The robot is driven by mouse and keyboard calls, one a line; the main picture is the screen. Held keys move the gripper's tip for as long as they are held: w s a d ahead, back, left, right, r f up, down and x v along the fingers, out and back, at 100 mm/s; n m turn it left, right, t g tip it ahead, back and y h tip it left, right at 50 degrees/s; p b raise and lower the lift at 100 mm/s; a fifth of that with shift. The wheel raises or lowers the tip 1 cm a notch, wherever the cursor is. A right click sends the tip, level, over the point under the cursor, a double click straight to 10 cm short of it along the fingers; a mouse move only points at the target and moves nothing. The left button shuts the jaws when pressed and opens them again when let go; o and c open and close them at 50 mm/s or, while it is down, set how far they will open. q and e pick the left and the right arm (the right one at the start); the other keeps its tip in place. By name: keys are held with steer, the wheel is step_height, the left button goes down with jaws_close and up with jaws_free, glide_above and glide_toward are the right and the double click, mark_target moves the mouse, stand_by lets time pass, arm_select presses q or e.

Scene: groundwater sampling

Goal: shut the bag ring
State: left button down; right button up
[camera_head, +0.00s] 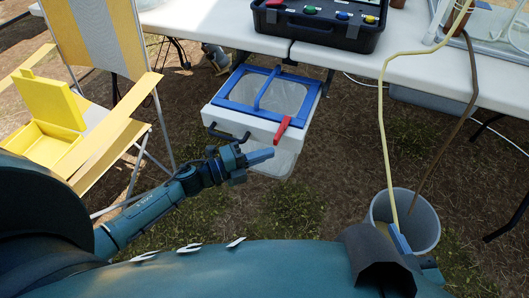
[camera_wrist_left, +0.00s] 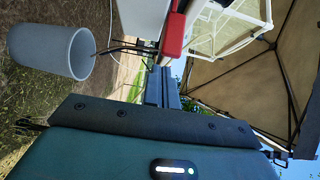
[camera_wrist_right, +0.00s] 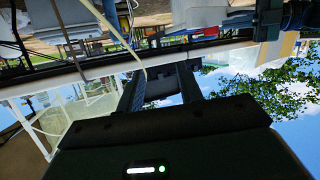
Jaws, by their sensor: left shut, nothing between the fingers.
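A blue rectangular frame (camera_head: 228,102), apparently the bag ring, lies on a white box-like holder (camera_head: 258,127) at the table's front edge. A blue bar (camera_head: 266,88) crosses it, and a clear bag (camera_head: 272,163) hangs below. I cannot tell whether the ring is latched. A red lever (camera_head: 283,129) sits at the holder's front right; it also shows in the left wrist view (camera_wrist_left: 174,34). My left gripper (camera_head: 268,155) is shut and empty, just in front of and below the holder. My right gripper (camera_wrist_right: 162,87) is open and empty in the right wrist view.
A grey bucket (camera_head: 428,222) with a yellow hose (camera_head: 384,120) stands on the ground at right. A black case (camera_head: 318,22) is on the white table (camera_head: 215,20). A yellow chair (camera_head: 110,148) with a yellow open box (camera_head: 52,112) stands left.

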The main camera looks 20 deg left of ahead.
mark_target(271, 138)
arm_select(q)
steer(key=shift+w, duration=0.5)
steer(key=w+b, duration=0.2)
steer(key=w, duration=0.2)
steer(key=shift+w+d, duration=0.1)
steer(key=shift+w, duration=0.4)
arm_select(e)
steer(key=shift+w+a+n+t+y, duration=0.3)
steer(key=shift+n+t, duration=0.1)
steer(key=shift+t, duration=0.4)
